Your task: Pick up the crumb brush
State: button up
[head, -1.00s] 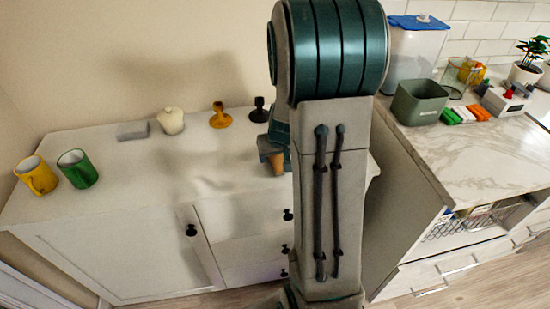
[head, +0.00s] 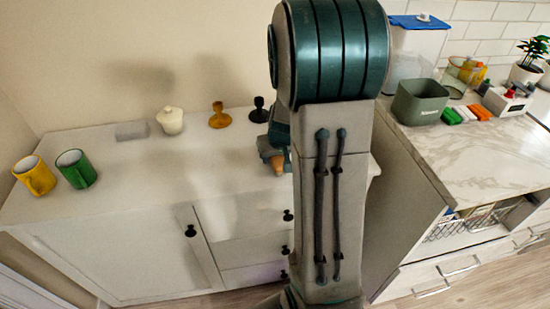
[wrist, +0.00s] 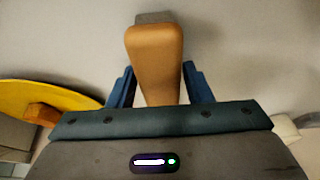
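The crumb brush shows in the wrist view as a tan wooden piece (wrist: 155,55) with a grey end at the top, running lengthwise between the fingers. My gripper (wrist: 160,82) has its two blue fingers apart, one on each side of the tan piece, with narrow gaps visible. In the head view my gripper (head: 268,150) is low over the right end of the white cabinet, mostly hidden behind my arm. A small orange-tan part of the brush (head: 278,169) shows beneath it.
On the cabinet top (head: 180,180) stand yellow (head: 36,176) and green (head: 76,170) mugs, a grey block (head: 131,131), a white lidded pot (head: 171,121), and amber (head: 218,117) and black (head: 259,110) stands. A marble counter (head: 470,150) is at right.

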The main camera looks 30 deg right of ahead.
jog(key=c, duration=0.6)
jog(key=shift+r, duration=0.1)
jog(key=shift+r+p, duration=0.3)
jog(key=shift+p, duration=0.3)
jog(key=r, duration=0.4)
jog(key=shift+d+r, duration=0.15)
jog(key=shift+d, duration=0.15)
jog(key=s+d+r, duration=0.1)
jog(key=d+r, duration=0.1)
jog(key=d, duration=0.1)
jog(key=s+d+r+b, duration=0.1)
jog(key=d+r, duration=0.1)
jog(key=d, duration=0.2)
jog(key=s+d+r, duration=0.1)
jog(key=d+r, duration=0.1)
jog(key=d, duration=0.1)
jog(key=shift+s+d+r, duration=0.15)
jog(key=shift+d+r, duration=0.05)
jog(key=shift+d, duration=0.1)
